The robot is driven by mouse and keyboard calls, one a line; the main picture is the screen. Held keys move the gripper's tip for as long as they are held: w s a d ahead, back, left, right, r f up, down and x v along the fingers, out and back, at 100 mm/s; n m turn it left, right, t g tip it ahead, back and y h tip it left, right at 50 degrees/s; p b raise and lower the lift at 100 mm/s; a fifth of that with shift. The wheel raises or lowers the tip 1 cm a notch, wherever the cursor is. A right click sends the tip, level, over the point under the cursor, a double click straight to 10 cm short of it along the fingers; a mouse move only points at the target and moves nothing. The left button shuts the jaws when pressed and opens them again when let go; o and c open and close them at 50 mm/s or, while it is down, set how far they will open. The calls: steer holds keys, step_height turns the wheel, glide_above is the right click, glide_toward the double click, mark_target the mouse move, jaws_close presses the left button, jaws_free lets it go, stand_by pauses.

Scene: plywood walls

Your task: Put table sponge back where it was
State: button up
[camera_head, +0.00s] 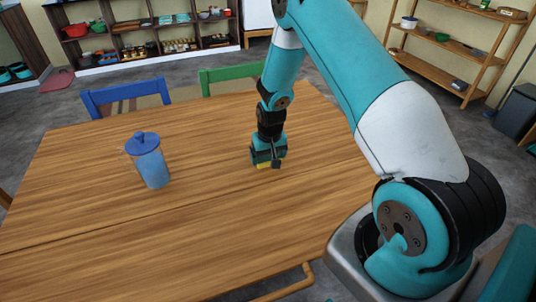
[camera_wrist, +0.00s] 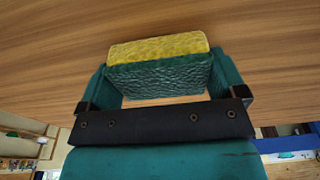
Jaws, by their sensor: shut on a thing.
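The sponge has a yellow layer and a dark green rough layer. In the wrist view the sponge (camera_wrist: 160,68) sits between the two teal fingers of my gripper (camera_wrist: 160,85), which is shut on it. My gripper is low over the right half of the wooden table (camera_head: 90,235). I cannot tell whether the sponge touches the tabletop.
A blue lidded pitcher (camera_head: 151,162) stands on the table to the left of my gripper. A blue chair (camera_head: 125,97) and a green chair (camera_head: 230,76) stand at the far edge. The tabletop between pitcher and gripper is clear. Shelves line the walls.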

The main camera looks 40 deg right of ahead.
mark_target(270, 157)
steer(key=shift+f, duration=0.1)
steer(key=o, duration=0.6)
step_height(270, 157, up, 12)
steer(key=s+b, duration=0.1)
steer(key=s, duration=0.1)
steer(key=s+a+r+n+y, duration=0.1)
steer(key=s+a+r+n, duration=0.1)
steer(key=a+r, duration=0.55)
steer(key=s+a+r+n+y, duration=0.1)
steer(key=s+a+r+n, duration=0.3)
steer(key=s, duration=0.8)
steer(key=s+a+r+n+g+y, duration=0.1)
steer(key=s+a+r+n+y, duration=0.1)
steer(key=s+a+r+n, duration=0.2)
steer(key=s+a+r, duration=0.3)
steer(key=s+a, duration=0.5)
steer(key=shift+a+r+g+y, duration=0.3)
steer(key=shift+r, duration=0.05)
